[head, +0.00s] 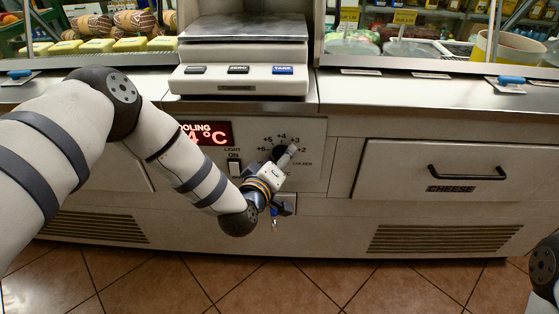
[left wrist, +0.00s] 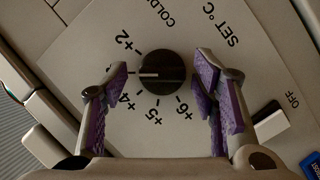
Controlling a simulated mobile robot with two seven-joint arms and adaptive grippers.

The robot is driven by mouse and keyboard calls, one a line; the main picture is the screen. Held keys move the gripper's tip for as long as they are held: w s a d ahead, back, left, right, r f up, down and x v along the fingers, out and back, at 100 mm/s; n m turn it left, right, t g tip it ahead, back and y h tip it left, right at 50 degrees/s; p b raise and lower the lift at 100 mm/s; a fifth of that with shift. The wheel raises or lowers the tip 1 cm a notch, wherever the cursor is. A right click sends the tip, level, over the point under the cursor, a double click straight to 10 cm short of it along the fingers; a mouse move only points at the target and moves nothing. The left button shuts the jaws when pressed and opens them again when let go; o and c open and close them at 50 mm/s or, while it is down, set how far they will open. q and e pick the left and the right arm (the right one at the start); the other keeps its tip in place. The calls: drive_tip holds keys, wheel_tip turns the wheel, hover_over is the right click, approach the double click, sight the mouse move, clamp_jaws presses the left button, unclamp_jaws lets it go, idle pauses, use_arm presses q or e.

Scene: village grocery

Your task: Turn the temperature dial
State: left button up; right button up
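The temperature dial (left wrist: 162,72) is a round black knob on a beige panel. Its white pointer line points left in the left wrist view, between the +2 and +4 marks; the label there is hidden behind a finger. In the head view the dial (head: 279,153) is partly covered by my gripper. My left gripper (left wrist: 161,73) is open, with one purple-padded finger on each side of the dial. Gaps show between both fingers and the knob. In the head view the left gripper (head: 290,151) is at the panel. My right gripper is out of view.
A red display (head: 206,133) and a light switch (head: 235,168) sit left of the dial. Keys hang from a lock (head: 284,204) below. A scale (head: 240,70) stands on the counter above. A cheese drawer (head: 452,172) with a black handle is to the right.

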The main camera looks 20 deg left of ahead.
use_arm(q)
drive_tip(key=shift+s+f, duration=0.1)
drive_tip(key=shift+s, duration=0.05)
drive_tip(key=v, duration=1.2)
drive_tip(key=shift+d, duration=0.1)
